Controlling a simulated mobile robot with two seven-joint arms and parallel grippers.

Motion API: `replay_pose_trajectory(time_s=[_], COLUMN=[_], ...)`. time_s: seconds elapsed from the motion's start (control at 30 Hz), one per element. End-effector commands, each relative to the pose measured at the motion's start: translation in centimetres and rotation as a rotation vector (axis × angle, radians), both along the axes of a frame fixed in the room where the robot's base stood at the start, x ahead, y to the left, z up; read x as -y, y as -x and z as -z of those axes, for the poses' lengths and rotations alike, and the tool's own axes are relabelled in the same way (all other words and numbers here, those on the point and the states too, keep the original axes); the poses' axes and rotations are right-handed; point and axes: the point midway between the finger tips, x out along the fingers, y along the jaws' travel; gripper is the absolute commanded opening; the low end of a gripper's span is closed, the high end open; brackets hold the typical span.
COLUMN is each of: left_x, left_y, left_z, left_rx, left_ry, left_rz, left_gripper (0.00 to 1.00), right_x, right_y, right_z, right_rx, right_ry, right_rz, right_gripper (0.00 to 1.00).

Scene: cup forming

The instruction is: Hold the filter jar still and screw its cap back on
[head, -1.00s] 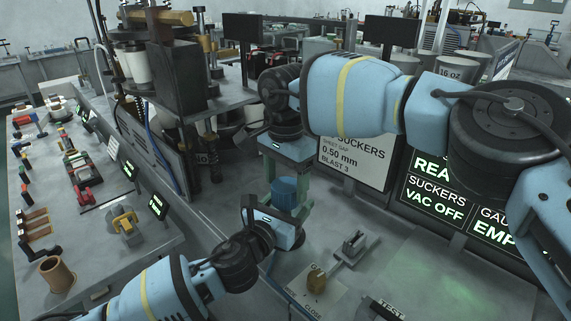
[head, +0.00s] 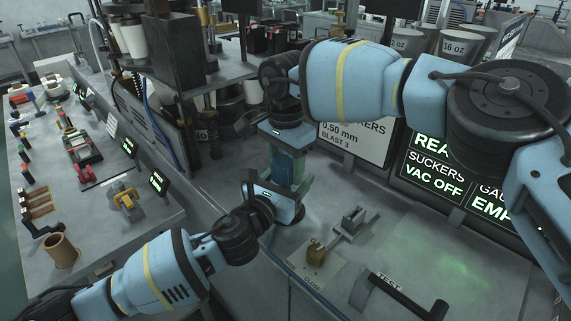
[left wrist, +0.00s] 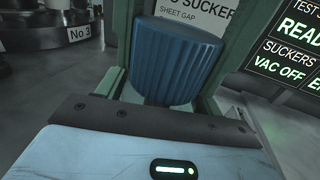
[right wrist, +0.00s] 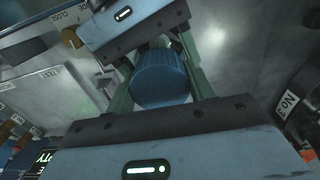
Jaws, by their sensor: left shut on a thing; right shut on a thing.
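A blue ribbed cap (head: 289,167) shows between the green fingers of my right gripper (head: 288,174), which points down from above and is shut on it. The cap also shows in the left wrist view (left wrist: 178,60) and in the right wrist view (right wrist: 161,78). My left gripper (head: 290,193) is low, just below the right one, and is shut on the filter jar. The jar is mostly hidden by the cap and both grippers; only a small grey part (left wrist: 156,101) shows under the cap in the left wrist view. I cannot tell how far the cap sits on it.
A black handle (head: 405,296) marked TEST is at the front. Dark display panels (head: 440,185) line the back right. A tool-filled bench (head: 85,215) lies left.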

Motion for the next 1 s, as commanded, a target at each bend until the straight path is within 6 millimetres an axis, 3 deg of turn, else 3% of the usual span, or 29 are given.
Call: replay_pose_trajectory(time_s=[0.17,0.5,0.9,0.93,1.0], left_x=[0.04,0.05,0.04,0.04,0.04], left_y=[0.03,0.04,0.05,0.05,0.05], left_z=[0.07,0.07,0.06,0.06,0.06], left_rx=[-0.001,-0.001,-0.001,-0.001,-0.001], left_ry=[-0.001,-0.001,-0.001,-0.001,-0.001], left_rz=[0.001,0.001,0.001,0.001,0.001], left_gripper=[0.03,0.03,0.03,0.03,0.03], right_x=[0.01,0.02,0.04,0.04,0.04], right_y=[-0.01,-0.04,-0.06,-0.06,-0.06], right_z=[0.02,-0.01,-0.03,-0.03,-0.03], right_rx=[0.0,0.001,0.002,0.002,0.002], right_ry=[0.0,-0.002,-0.001,-0.001,-0.001], right_rz=[0.108,0.516,0.569,0.569,0.569], right_gripper=[0.26,0.26,0.26,0.57,0.66])
